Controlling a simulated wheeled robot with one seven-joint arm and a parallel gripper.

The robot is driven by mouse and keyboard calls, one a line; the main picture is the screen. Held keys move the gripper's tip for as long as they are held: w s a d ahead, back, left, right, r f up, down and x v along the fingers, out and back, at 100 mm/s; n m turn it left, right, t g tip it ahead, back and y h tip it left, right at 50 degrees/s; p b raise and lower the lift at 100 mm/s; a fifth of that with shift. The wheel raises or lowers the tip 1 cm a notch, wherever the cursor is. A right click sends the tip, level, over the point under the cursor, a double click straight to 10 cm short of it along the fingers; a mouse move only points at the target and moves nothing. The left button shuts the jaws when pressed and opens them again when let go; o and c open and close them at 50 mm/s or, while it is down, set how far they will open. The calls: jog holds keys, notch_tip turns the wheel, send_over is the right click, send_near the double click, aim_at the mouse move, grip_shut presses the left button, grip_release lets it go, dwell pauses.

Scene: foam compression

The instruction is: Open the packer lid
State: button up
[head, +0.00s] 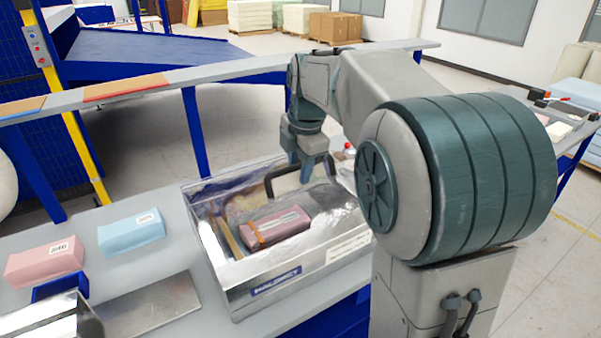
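The packer (300,288) is a shiny metal box with a blue label on its front wall, standing on the grey table. A pink block (283,226) with an orange band shows inside it, with wrinkled clear film around and behind it. A black handle (271,181) rises at the packer's back side. I cannot tell exactly how the lid sits. My gripper (310,172) points down over the back of the packer, beside or at the right part of the handle. Its fingers are small and overlap the handle, so their gap and any contact are unclear.
Left of the packer lie a pink block (44,262), a light blue block (131,232) and a flat metal plate (150,307). A metal piece (50,318) stands at the front left corner. My arm hides the packer's right side. A grey rail (220,72) runs behind.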

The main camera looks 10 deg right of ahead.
jog(key=shift+d, duration=0.25)
jog(key=shift+w+r+p, duration=0.15)
jog(key=shift+r+p, duration=0.7)
jog(key=shift+r, duration=0.15)
jog(key=shift+w+a+r+p, duration=0.15)
jog(key=shift+r+p, duration=1.15)
jog(key=shift+r, duration=0.3)
jog(key=shift+w+a+r+p, duration=0.1)
jog(key=shift+w+r+p, duration=0.05)
jog(key=shift+r+p, duration=1.3)
notch_tip(320, 180, up, 8)
jog(key=shift+w+a+f, duration=0.15)
jog(key=shift+w, duration=0.25)
jog(key=shift+s, duration=0.1)
